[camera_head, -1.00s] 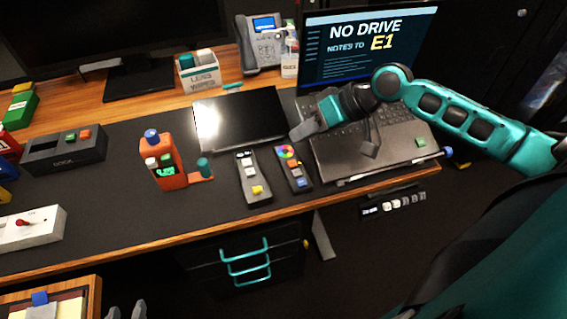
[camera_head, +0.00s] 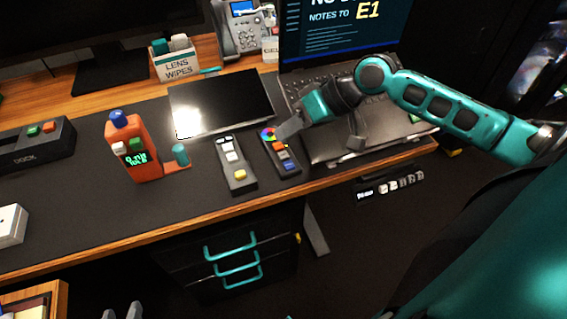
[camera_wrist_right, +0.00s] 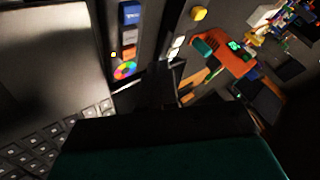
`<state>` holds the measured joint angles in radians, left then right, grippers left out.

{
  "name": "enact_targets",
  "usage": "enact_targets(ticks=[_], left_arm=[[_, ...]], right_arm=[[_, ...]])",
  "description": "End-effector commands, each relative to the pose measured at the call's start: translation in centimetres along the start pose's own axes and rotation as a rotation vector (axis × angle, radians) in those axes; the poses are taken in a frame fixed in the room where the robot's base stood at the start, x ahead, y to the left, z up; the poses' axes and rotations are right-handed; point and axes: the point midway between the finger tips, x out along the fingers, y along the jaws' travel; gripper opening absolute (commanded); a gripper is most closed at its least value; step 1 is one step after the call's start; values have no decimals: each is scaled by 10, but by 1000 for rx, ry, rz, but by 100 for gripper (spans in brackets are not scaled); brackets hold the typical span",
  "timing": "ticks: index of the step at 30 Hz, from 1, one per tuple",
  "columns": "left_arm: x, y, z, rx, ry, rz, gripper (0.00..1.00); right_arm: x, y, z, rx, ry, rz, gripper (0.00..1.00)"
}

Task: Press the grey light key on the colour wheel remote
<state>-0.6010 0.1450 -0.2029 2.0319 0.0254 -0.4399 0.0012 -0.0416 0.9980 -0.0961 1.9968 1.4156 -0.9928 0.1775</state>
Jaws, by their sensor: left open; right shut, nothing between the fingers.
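The colour wheel remote (camera_head: 272,164) lies on the dark desk mat, with its wheel (camera_head: 266,133) at the far end. Below the wheel come an orange key (camera_head: 278,146), a grey key (camera_head: 284,155) and a blue key (camera_head: 291,166). In the right wrist view the grey key (camera_wrist_right: 129,37) sits between the blue and orange keys. My right gripper (camera_head: 281,135) is shut and empty beside the wheel end; contact cannot be told. Its dark fingers (camera_wrist_right: 165,85) are poorly lit in the wrist view. My left gripper (camera_head: 122,312) is open at the bottom edge, away from the remote.
A second remote (camera_head: 237,172) with white and yellow keys lies just left. A dark tablet (camera_head: 222,103) lies behind. The laptop (camera_head: 360,130) is to the right, under my right arm. Bare mat lies in front.

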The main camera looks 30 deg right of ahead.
Motion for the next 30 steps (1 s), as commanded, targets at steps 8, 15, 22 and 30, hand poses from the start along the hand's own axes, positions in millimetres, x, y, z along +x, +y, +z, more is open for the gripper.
enact_targets(ticks=[8,15,22,30], left_arm=[[5,4,-5,6,11,13,43],[4,3,-6,9,11,13,43],[3,3,-3,7,7,13,43],[3,3,0,5,1,13,43]], right_arm=[[18,12,12,1,-1,-1,0],[20,14,14,1,0,-1,0],[20,14,14,1,0,-1,0],[20,14,14,1,0,-1,0]])
